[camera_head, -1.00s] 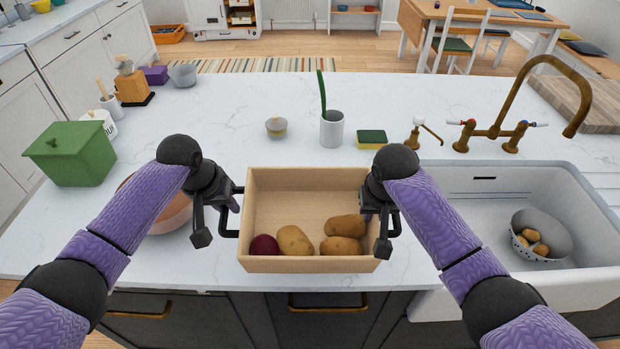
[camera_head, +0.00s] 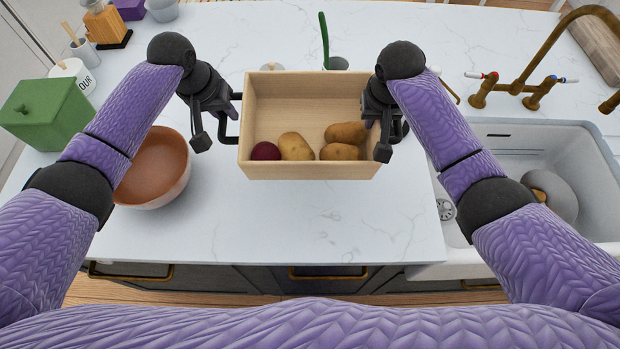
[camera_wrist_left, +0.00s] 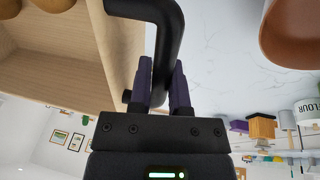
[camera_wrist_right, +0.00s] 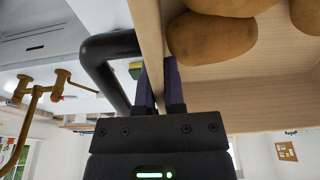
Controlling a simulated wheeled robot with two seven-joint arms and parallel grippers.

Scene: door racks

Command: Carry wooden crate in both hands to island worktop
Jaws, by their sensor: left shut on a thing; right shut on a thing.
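The wooden crate (camera_head: 310,170) is over the pale marble island worktop (camera_head: 290,215), roughly level; I cannot tell whether its base touches the surface. It holds a dark red onion-like vegetable (camera_head: 265,151) and several potatoes (camera_head: 296,147). My left gripper (camera_head: 218,130) is shut on the black handle at the crate's left side; the handle (camera_wrist_left: 168,40) runs between the fingers in the left wrist view.
A terracotta bowl (camera_head: 158,165) stands left of the crate, below my left forearm. A green box (camera_head: 45,112) is further left. The sink (camera_head: 500,150) with a colander (camera_head: 555,195) and brass tap (camera_head: 540,75) is at right. The worktop in front of the crate is clear.

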